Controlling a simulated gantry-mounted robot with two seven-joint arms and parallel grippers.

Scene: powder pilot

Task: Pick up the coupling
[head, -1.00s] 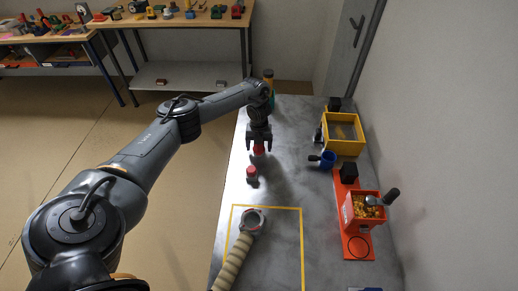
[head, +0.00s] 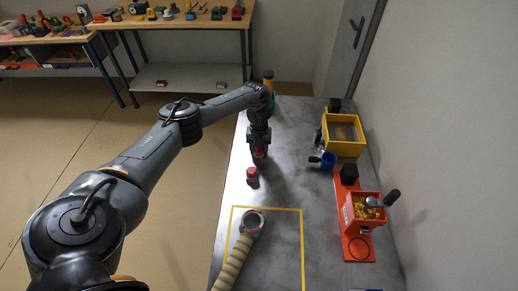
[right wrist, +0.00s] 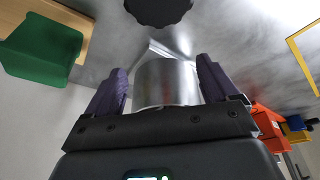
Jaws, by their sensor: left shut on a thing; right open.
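My left gripper (head: 260,153) points down at the worktop and is shut on a small red piece, which is mostly hidden between its fingers. A similar small red-topped piece (head: 252,175) stands just in front of it, apart from the gripper. A ribbed beige hose (head: 234,262) with a grey ring end (head: 252,221) lies within a yellow outline. In the right wrist view, my right gripper (right wrist: 160,82) is open, with a shiny metal cylinder (right wrist: 166,84) between its purple fingers. I cannot tell which of these is the coupling.
The wrist view shows a green object (right wrist: 42,50) and a dark knobbed part (right wrist: 158,10).

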